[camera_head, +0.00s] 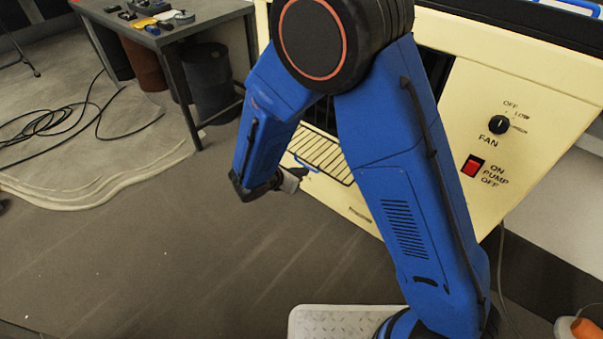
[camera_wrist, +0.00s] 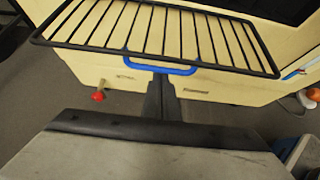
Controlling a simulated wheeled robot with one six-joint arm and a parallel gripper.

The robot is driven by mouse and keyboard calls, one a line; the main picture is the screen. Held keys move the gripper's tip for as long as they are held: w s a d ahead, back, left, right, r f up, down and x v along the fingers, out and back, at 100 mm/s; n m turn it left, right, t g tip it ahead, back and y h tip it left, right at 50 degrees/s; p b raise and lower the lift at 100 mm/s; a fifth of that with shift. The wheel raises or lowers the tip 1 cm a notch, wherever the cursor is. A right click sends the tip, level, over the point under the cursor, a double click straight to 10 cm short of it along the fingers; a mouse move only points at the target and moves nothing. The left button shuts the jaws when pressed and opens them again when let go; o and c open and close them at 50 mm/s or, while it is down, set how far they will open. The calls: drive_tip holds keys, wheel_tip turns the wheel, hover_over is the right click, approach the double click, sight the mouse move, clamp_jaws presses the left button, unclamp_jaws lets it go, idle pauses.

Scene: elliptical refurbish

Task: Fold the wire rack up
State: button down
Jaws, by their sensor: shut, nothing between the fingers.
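The wire rack (camera_wrist: 205,38) is a dark rectangular grid with parallel bars, standing out from the front of a cream cabinet in the wrist view. A blue handle (camera_wrist: 160,66) sits at the middle of its near edge. In the head view the rack (camera_head: 322,155) is partly hidden behind my arm. My gripper (camera_wrist: 163,92) is shut and empty. Its fingertips appear just below the blue handle in the wrist view; I cannot tell whether they touch it. In the head view my gripper (camera_head: 298,178) is beside the rack's near left part.
The cream cabinet (camera_head: 520,80) has a fan knob (camera_head: 498,124) and a red pump switch (camera_head: 473,165). A red knob (camera_wrist: 98,96) is low on its front. A metal table (camera_head: 205,15) with tools, drums and floor cables are at upper left. Open floor lies left.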

drive_tip(key=shift+w+d+r+g+y, duration=0.3)
drive_tip(key=shift+r+g+y, duration=0.7)
drive_tip(key=shift+r, duration=1)
drive_tip(key=shift+w+d+r+g+y, duration=0.15)
drive_tip(key=shift+w+r+g+y, duration=0.2)
drive_tip(key=shift+r+g+y, duration=0.85)
drive_tip(key=shift+w+d+r+g+y, duration=0.35)
drive_tip(key=shift+r+g, duration=0.85)
drive_tip(key=shift+r, duration=1.55)
drive_tip(key=shift+w+d+r, duration=0.15)
drive_tip(key=shift+w+r, duration=0.05)
drive_tip(key=shift+r, duration=0.35)
drive_tip(key=w+d+r, duration=0.4)
drive_tip(key=w+r, duration=0.1)
drive_tip(key=shift+w+d+r, duration=0.2)
drive_tip(key=shift+w+d, duration=0.05)
drive_tip(key=shift+w, duration=0.1)
